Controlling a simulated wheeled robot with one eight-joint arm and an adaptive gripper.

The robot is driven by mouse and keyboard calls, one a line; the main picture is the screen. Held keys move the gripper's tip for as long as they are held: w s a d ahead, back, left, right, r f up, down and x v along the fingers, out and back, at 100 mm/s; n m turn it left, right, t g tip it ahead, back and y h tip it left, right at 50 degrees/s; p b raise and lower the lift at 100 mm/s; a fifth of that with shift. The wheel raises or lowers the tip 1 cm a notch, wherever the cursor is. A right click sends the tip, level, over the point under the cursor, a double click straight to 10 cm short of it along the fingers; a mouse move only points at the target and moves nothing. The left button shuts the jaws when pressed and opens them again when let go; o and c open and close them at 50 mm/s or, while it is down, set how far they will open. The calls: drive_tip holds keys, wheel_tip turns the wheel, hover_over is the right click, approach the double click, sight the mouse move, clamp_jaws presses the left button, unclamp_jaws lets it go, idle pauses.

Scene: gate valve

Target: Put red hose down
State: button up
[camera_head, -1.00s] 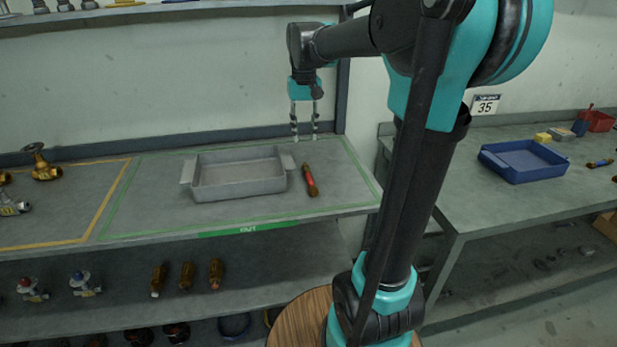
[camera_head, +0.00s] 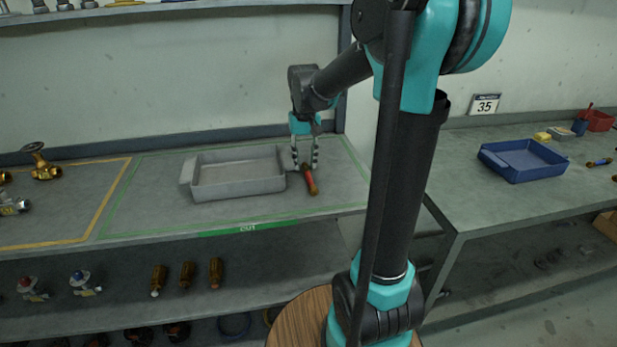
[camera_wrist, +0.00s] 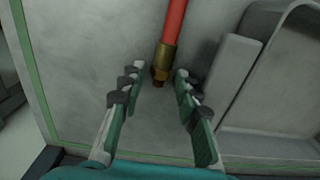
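The red hose (camera_head: 311,181) is a short red piece with brass-coloured ends. It lies on the grey workbench inside the green outline, just right of the grey tray. In the wrist view the red hose (camera_wrist: 167,50) runs away from me, with its near brass end close to the fingertips. My gripper (camera_head: 305,166) is low over the bench at the hose's far end. In the wrist view my gripper (camera_wrist: 158,80) is open, its fingers on either side of the line of the hose. I cannot tell its exact height.
The grey tray (camera_head: 232,190) stands close left of the gripper; its wall also shows in the wrist view (camera_wrist: 232,80). Brass valves (camera_head: 42,170) sit at the left. A blue tray (camera_head: 523,176) is on the right bench. Bare bench lies right of the hose.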

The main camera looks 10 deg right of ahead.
clamp_jaws()
drive_tip(key=shift+r, duration=0.1)
wheel_tip(320, 180, up, 20)
idle(0.8)
